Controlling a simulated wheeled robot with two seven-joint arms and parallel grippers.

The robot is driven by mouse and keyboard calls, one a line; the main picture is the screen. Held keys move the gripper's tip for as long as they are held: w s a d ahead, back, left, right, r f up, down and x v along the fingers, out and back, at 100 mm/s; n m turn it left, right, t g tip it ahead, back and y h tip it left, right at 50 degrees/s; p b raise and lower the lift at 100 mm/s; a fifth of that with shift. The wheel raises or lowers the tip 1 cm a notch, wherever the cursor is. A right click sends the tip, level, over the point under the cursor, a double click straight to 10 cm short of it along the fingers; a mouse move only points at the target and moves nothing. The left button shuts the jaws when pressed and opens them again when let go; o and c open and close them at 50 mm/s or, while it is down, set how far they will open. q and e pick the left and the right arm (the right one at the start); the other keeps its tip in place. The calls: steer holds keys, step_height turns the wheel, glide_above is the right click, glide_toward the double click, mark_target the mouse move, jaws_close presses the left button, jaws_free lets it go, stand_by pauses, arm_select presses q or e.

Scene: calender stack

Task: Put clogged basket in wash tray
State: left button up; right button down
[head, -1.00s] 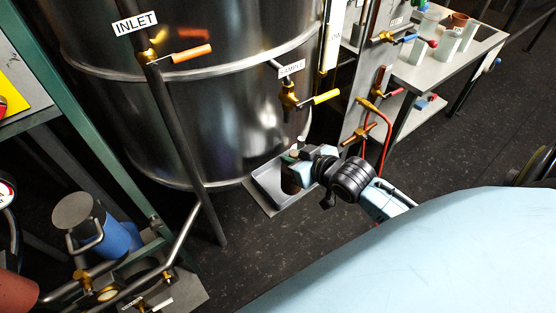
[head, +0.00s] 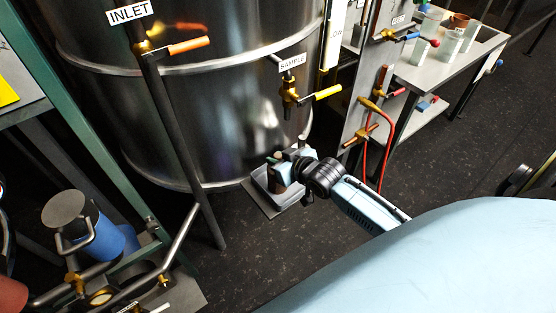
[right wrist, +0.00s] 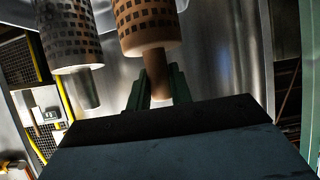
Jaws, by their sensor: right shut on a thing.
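My right gripper (head: 278,163) is over the grey wash tray (head: 264,205), which is at the foot of the steel tank. In the right wrist view its green fingers (right wrist: 157,88) are shut on the plain brown stem of a brown perforated basket (right wrist: 148,22), which looks clogged. A grey perforated basket (right wrist: 68,35) with a grey stem is beside it, apart from my fingers. Whether the brown basket touches the tray cannot be told; in the head view my gripper hides most of the tray's inside. My left gripper is not in view.
The large steel tank (head: 215,120) stands close behind the tray, with a sample valve (head: 290,98) above. An inlet pipe (head: 170,110) slopes down to its left. A panel with a red hose (head: 388,150) is to the right. Dark floor is free in front.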

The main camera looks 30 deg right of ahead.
steer(key=shift+r, duration=0.1)
steer(key=c, duration=1.7)
jaws_free()
steer(key=o, duration=0.4)
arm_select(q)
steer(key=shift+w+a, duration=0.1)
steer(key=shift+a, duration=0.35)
arm_select(e)
steer(key=shift+o, duration=0.2)
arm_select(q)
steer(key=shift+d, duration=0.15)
